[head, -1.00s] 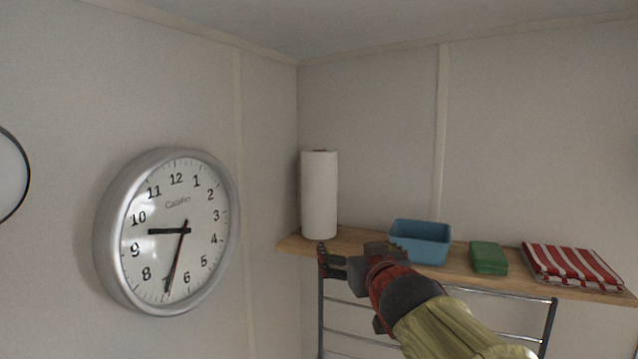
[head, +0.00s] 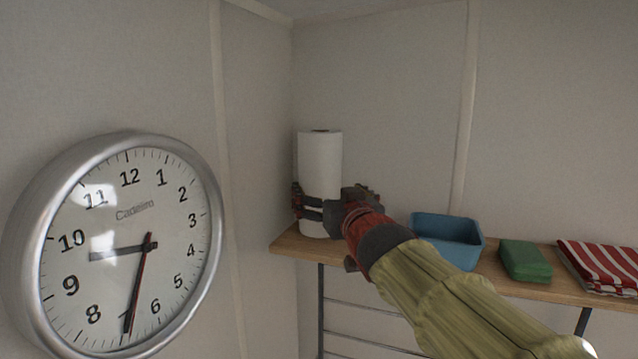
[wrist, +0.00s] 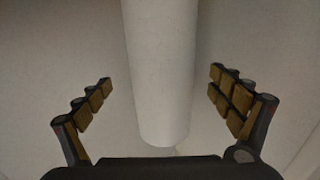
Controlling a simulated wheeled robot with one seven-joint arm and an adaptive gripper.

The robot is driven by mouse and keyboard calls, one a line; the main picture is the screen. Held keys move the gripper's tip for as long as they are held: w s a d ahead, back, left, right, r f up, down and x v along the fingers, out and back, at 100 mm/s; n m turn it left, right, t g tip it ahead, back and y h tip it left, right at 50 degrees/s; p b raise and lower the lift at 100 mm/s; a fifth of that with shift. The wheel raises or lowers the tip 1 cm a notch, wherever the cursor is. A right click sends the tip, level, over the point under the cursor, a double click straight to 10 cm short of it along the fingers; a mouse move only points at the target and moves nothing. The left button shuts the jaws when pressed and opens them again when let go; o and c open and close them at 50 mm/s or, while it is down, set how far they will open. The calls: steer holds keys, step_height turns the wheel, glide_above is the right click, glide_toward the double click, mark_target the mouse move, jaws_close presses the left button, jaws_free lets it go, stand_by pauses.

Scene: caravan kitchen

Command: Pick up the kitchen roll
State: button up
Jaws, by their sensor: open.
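The kitchen roll (head: 320,160) is a tall white cylinder standing upright at the left end of the wooden shelf, near the wall corner. My gripper (head: 308,205) is at its lower half in the head view, with the fingers reaching across it. In the wrist view the kitchen roll (wrist: 160,70) stands between the two spread fingers of my gripper (wrist: 160,100), with a visible gap on both sides. The gripper is open and does not hold the roll. The gripper hides part of the roll's lower half in the head view.
On the wooden shelf (head: 284,246), right of the roll, are a blue tub (head: 448,240), a green block (head: 525,261) and a folded red-striped cloth (head: 602,266). A wall clock (head: 125,245) hangs at left. Walls stand close behind and left of the roll.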

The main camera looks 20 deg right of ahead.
steer(key=w, duration=0.5)
steer(key=shift+w+d+f, duration=0.1)
steer(key=shift+w+d, duration=0.2)
steer(key=shift+d, duration=0.05)
steer(key=c, duration=0.3)
steer(key=shift+s, duration=0.1)
steer(key=c, duration=1.1)
